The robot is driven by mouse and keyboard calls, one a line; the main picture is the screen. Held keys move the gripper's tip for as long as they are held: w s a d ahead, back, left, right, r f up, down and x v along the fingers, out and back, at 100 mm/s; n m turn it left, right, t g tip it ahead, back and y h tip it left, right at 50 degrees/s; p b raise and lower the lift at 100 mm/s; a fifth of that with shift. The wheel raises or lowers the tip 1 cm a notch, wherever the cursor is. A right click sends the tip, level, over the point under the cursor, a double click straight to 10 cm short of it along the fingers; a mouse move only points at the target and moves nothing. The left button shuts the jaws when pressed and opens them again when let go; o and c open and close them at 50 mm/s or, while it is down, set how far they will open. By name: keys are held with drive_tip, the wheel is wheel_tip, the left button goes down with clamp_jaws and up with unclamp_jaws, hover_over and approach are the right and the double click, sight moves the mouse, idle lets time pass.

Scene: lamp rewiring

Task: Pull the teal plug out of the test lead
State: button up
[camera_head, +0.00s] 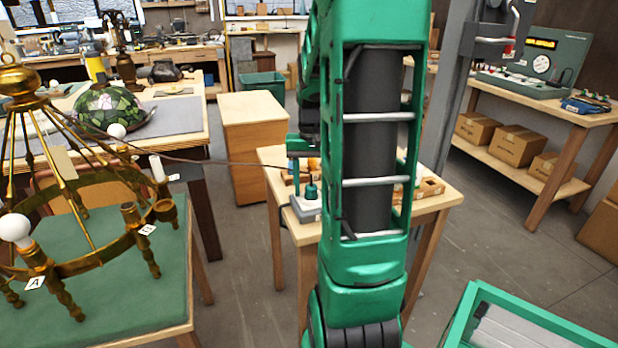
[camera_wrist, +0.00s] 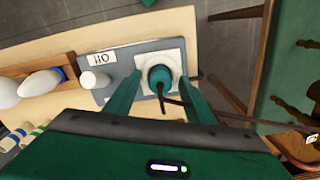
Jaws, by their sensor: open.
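The teal plug (camera_wrist: 160,74) sits upright in a white square socket (camera_wrist: 176,56) on a grey block (camera_wrist: 120,62), which I take to be the test lead. A dark cord leaves the plug. In the head view the plug (camera_head: 311,189) stands on the grey block (camera_head: 305,210) on the small wooden table. My gripper (camera_wrist: 161,88) is open, with one teal finger on each side of the plug. Whether the fingers touch it I cannot tell. In the head view my arm hides much of the gripper and table.
The cord (camera_head: 225,162) runs left through the air to the brass chandelier (camera_head: 85,265) on a green-topped table. A white knob (camera_wrist: 95,79) and a label (camera_wrist: 103,58) are on the block. Bulbs (camera_wrist: 42,83) lie in a wooden rack beside it.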

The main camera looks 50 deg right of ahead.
sight(311, 185)
drive_tip(key=shift+f, duration=0.1)
drive_tip(key=c, duration=0.6)
drive_tip(key=o, duration=0.6)
wheel_tip(311, 185, up, 11)
drive_tip(key=s+a+f+n, duration=0.1)
drive_tip(key=s+a+f, duration=0.3)
drive_tip(key=s+a, duration=0.3)
drive_tip(key=s+a+f+n, duration=0.2)
drive_tip(key=s+a+f, duration=0.1)
drive_tip(key=s+a, duration=0.4)
drive_tip(key=a, duration=0.2)
drive_tip(key=shift+a+f, duration=0.3)
drive_tip(key=shift+f, duration=0.05)
